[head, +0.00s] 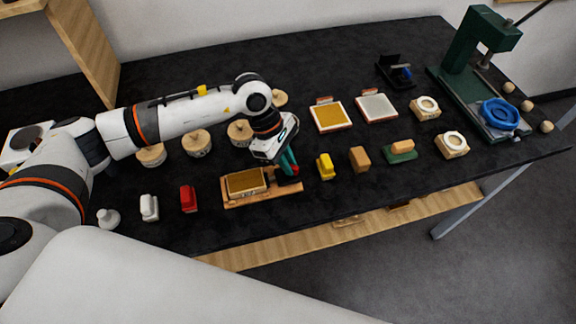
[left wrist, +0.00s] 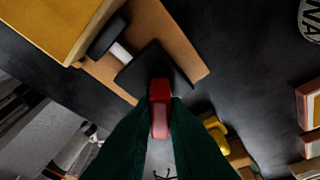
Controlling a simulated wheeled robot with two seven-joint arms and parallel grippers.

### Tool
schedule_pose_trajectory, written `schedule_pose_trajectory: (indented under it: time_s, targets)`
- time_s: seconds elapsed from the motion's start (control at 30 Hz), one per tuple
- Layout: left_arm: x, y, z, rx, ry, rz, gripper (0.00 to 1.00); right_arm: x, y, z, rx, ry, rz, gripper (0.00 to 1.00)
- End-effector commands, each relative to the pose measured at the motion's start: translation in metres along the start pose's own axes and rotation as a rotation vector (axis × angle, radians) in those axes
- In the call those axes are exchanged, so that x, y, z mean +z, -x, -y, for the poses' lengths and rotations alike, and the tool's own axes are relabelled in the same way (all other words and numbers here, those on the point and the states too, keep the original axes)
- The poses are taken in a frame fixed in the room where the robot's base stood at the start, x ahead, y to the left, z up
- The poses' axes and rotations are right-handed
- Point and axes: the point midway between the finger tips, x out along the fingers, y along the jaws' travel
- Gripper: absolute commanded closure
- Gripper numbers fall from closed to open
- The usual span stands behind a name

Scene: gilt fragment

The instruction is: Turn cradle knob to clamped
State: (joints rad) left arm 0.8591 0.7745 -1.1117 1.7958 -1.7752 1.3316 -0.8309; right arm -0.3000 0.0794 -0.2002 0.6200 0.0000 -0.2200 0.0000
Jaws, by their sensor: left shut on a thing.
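The cradle is a wooden base (head: 262,199) near the front edge of the table, with a gold-topped block (head: 246,181) on it. In the left wrist view its wooden board (left wrist: 185,50) carries a dark mount (left wrist: 150,68) and a black pad (left wrist: 105,38) beside the gold block (left wrist: 50,22). The red knob (left wrist: 159,100) stands at the dark mount. My left gripper (head: 289,168) is at the right end of the cradle, its green fingers shut on the red knob. The fingers hide part of the knob, and its setting cannot be read. My right gripper is not in view.
A yellow piece (head: 325,167) and a tan block (head: 359,158) stand just right of the cradle. A red piece (head: 188,198) and a white one (head: 149,207) stand left. Several round wooden pieces lie behind. A green press (head: 478,60) stands far right.

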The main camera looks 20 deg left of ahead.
Motion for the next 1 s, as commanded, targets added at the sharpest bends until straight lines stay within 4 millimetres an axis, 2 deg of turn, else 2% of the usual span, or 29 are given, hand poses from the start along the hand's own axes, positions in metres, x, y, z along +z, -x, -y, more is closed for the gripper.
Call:
schedule_pose_trajectory:
  time_s: [0.03, 0.5, 1.0]
  targets:
    - [0.002, -0.003, 0.000, -0.022, 0.039, -0.001, 1.00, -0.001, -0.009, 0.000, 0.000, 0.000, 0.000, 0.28]
    - [0.001, -0.003, -0.002, -0.184, 0.428, -0.002, 1.00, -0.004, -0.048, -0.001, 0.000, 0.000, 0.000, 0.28]
    - [-0.001, 0.000, -0.003, -0.273, 0.646, -0.001, 1.00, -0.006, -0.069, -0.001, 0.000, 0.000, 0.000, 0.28]
